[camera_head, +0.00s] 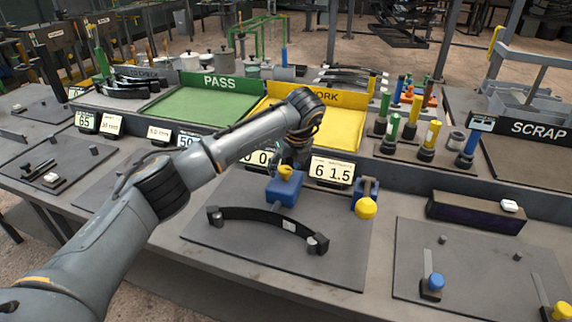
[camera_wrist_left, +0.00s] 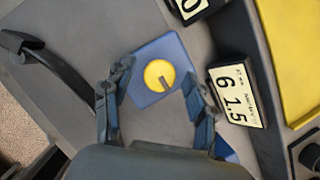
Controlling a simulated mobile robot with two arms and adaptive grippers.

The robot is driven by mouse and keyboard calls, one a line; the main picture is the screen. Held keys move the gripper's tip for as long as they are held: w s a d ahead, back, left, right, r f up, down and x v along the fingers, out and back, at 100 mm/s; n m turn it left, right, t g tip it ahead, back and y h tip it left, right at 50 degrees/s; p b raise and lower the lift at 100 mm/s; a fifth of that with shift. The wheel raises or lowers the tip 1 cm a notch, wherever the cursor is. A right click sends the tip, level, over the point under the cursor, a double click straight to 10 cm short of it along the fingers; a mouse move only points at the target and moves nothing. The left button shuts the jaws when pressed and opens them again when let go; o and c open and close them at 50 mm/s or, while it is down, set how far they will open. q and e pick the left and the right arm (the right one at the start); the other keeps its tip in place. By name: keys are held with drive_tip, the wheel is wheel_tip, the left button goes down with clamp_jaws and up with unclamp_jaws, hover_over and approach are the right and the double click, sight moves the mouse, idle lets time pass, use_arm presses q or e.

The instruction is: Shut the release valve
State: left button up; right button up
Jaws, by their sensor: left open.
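The release valve looks to be the round yellow knob (camera_head: 286,172) on top of a blue block (camera_head: 284,192) on the grey plate. In the left wrist view the knob (camera_wrist_left: 159,76) has a dark slot or mark on its face, and the blue block (camera_wrist_left: 150,92) lies under it. My left gripper (camera_head: 288,163) is just above the knob, pointing down. In the wrist view its open fingers (camera_wrist_left: 158,80) stand on either side of the knob with gaps; contact is not visible. My right gripper is not in view.
A dark curved leaf spring (camera_head: 262,216) lies in front of the block. A display reading 6 1.5 (camera_head: 332,172) is close behind. The green PASS tray (camera_head: 190,104) and yellow tray (camera_head: 342,125) are farther back.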

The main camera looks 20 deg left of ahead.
use_arm(q)
drive_tip(key=shift+c, duration=0.2)
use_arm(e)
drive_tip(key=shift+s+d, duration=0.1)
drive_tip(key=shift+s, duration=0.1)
use_arm(q)
drive_tip(key=c, duration=1.1)
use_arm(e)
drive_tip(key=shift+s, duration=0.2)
